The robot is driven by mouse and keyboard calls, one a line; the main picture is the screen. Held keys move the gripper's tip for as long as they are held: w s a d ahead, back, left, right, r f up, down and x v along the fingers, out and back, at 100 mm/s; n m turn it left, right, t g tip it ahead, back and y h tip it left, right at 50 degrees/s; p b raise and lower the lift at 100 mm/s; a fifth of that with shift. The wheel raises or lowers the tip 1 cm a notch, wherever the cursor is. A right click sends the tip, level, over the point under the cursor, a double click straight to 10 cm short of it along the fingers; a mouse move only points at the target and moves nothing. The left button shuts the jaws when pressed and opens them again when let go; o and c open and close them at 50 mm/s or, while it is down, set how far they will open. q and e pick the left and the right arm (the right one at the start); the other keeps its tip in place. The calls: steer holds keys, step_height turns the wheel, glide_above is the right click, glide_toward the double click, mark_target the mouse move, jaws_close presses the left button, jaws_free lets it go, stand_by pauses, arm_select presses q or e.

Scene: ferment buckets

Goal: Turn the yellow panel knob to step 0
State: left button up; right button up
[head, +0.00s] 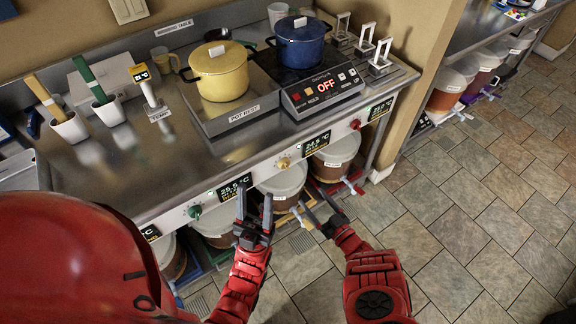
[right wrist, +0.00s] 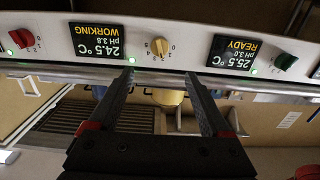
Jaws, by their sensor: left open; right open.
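The yellow panel knob (head: 284,162) sits on the light front panel under the steel counter, left of the 24.5 °C display. In the right wrist view, which is upside down, the yellow knob (right wrist: 159,46) lies beyond and between my right fingertips, not touched. Small step digits surround it, but I cannot tell its setting. My right gripper (head: 316,206) is open and empty, in front of and below the knob; its two fingers also show in the right wrist view (right wrist: 159,76). My left gripper (head: 254,208) is open and empty, in front of the panel between the green and yellow knobs.
A green knob (head: 194,211) and a red knob (head: 355,124) flank the yellow one. Lidded buckets (head: 284,184) with taps stand under the counter. On top are a yellow pot (head: 218,72), a blue pot (head: 300,40) and a hob reading OFF. The tiled floor at right is clear.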

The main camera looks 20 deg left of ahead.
steer(key=b, duration=0.1)
glide_toward(288, 168)
steer(key=a, duration=0.1)
steer(key=b+x, duration=0.1)
steer(key=x, duration=0.1)
steer(key=b+x, duration=0.2)
steer(key=x, duration=0.1)
steer(key=b+x, duration=0.1)
steer(key=x, duration=0.1)
steer(key=shift+w+a+f+b, duration=0.15)
steer(key=shift+w+f+b, duration=0.15)
steer(key=shift+w, duration=0.15)
steer(key=shift+w+a+r, duration=0.25)
steer(key=shift+a, duration=0.2)
jaws_close()
